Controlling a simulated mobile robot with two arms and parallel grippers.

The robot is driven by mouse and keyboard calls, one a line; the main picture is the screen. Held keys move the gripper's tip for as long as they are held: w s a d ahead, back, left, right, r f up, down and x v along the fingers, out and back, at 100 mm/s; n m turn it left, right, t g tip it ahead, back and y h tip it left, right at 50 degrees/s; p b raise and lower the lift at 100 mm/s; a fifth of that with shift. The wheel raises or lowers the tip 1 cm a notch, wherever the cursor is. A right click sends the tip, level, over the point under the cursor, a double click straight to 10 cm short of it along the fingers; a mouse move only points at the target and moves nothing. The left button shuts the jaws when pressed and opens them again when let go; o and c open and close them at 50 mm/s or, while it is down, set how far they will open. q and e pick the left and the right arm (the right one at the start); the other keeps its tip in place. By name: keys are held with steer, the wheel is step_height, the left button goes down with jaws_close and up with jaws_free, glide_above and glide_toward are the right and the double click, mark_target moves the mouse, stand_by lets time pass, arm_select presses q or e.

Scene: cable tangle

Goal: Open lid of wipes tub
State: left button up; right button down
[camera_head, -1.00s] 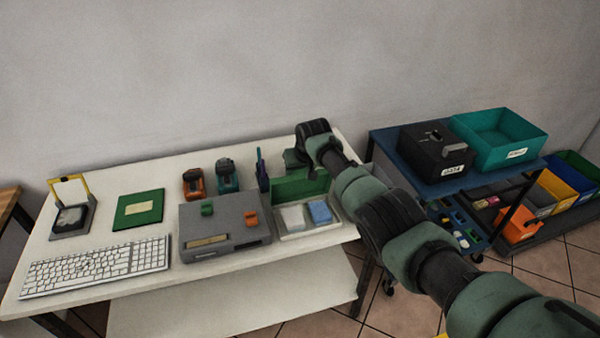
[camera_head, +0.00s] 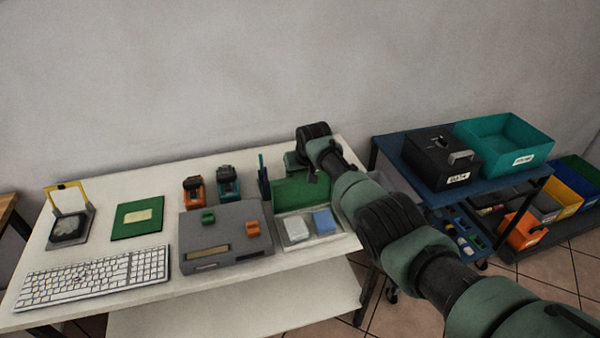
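A shallow light tub (camera_head: 280,230) with a green lid (camera_head: 302,191) stands near the right end of the white table; I take it for the wipes tub. Its lid stands up along the back edge, so the tub is open. A white pad (camera_head: 296,229) and a blue pad (camera_head: 324,221) lie inside. My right gripper (camera_head: 294,162) is just behind the raised lid, pointing down. Its fingertips are partly hidden by the lid, and I cannot tell whether it touches the lid. My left gripper is out of view.
A grey box (camera_head: 223,228) stands left of the tub, with an orange device (camera_head: 194,192) and a teal device (camera_head: 228,182) behind it. A keyboard (camera_head: 95,275) lies at the left. A blue cart (camera_head: 400,150) at the right holds a black box (camera_head: 440,165) and a teal bin (camera_head: 503,142).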

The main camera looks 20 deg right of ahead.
steer(key=c, duration=0.7)
jaws_free()
steer(key=shift+f, duration=0.2)
steer(key=shift+o, duration=0.5)
steer(key=shift+w+f, duration=0.1)
